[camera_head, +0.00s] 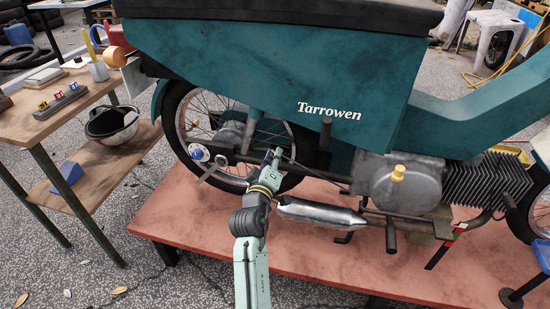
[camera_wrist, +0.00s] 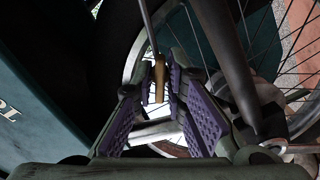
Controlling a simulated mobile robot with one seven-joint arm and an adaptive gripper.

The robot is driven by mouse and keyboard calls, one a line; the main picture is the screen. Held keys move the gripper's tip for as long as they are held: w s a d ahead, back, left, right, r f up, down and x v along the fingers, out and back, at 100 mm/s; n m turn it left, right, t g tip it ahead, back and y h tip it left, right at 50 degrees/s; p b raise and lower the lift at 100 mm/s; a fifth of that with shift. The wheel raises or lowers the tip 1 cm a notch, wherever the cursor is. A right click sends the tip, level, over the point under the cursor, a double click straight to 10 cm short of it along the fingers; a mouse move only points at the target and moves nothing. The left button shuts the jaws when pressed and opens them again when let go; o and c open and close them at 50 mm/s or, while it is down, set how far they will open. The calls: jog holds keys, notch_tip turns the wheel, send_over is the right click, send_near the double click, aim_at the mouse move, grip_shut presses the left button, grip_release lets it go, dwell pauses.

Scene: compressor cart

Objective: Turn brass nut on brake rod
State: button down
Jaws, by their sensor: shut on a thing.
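The brass nut (camera_wrist: 159,82) is a narrow brass-coloured piece on the end of the thin grey brake rod (camera_wrist: 147,30) in the wrist view. It lies between the purple pads of my gripper (camera_wrist: 161,76), near the fingertips, and the gripper is shut on it. In the head view my gripper (camera_head: 272,157) is beside the rear wheel, low on the teal motorbike (camera_head: 270,70). The nut is hidden or too small to make out there. How the nut sits on its thread cannot be seen.
The silver exhaust (camera_head: 318,212) runs just right of my wrist. The wheel's spokes and dark frame tubes (camera_wrist: 225,60) are close around the fingers. The bike stands on a red platform (camera_head: 190,230). A wooden workbench (camera_head: 30,122) with a helmet (camera_head: 112,124) on its lower shelf stands left.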

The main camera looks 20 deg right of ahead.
jog(key=c, duration=1.8)
grip_release()
jog(key=shift+o, duration=0.2)
jog(key=v, duration=1.2)
